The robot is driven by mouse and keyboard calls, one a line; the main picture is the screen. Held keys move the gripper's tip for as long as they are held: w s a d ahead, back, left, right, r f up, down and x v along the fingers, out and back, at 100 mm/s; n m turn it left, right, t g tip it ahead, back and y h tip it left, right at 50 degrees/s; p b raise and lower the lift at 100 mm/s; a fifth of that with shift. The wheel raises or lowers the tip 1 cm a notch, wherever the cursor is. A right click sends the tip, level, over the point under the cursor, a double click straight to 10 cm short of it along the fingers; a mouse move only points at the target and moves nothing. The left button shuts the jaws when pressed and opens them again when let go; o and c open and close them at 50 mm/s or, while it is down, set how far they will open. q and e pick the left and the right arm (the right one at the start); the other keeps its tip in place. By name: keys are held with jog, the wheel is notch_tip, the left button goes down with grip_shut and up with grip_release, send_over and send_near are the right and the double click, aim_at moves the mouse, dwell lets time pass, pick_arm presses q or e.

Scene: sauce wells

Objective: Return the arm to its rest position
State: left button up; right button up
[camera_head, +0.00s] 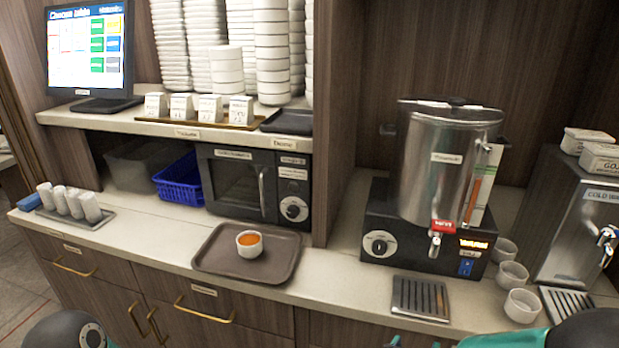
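Only parts of my two arms show, along the bottom edge. A dark rounded link of my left arm is at the bottom left corner. A teal and black link of my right arm is at the bottom right, and small teal bits show at the bottom edge left of it. I cannot make out fingers of either gripper. A brown tray (212,262) lies on the counter with a small white cup (249,249) of orange sauce standing upright on it. Neither arm touches the tray or the cup.
A microwave (238,180), a blue basket (179,184) and a steel dispenser (440,170) stand along the back. White cups (523,305) are at the right beside a drip grate (420,298). A small tray (75,221) of rolled white items lies left.

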jog(key=s+d+f+n+g+y, duration=0.1)
jog(key=s+d+f+g+y, duration=0.1)
jog(key=f, duration=0.8)
jog(key=s+d+f+g+y, duration=0.2)
jog(key=f, duration=0.9)
jog(key=s+a+f+g+y, duration=0.3)
jog(key=s+a, duration=0.2)
jog(key=s, duration=0.1)
jog(key=s+a+f+g+y, duration=0.3)
jog(key=s+a+f+y, duration=0.1)
jog(key=s+a, duration=0.2)
jog(key=shift+s+a+y, duration=0.15)
jog(key=shift+s+y, duration=0.15)
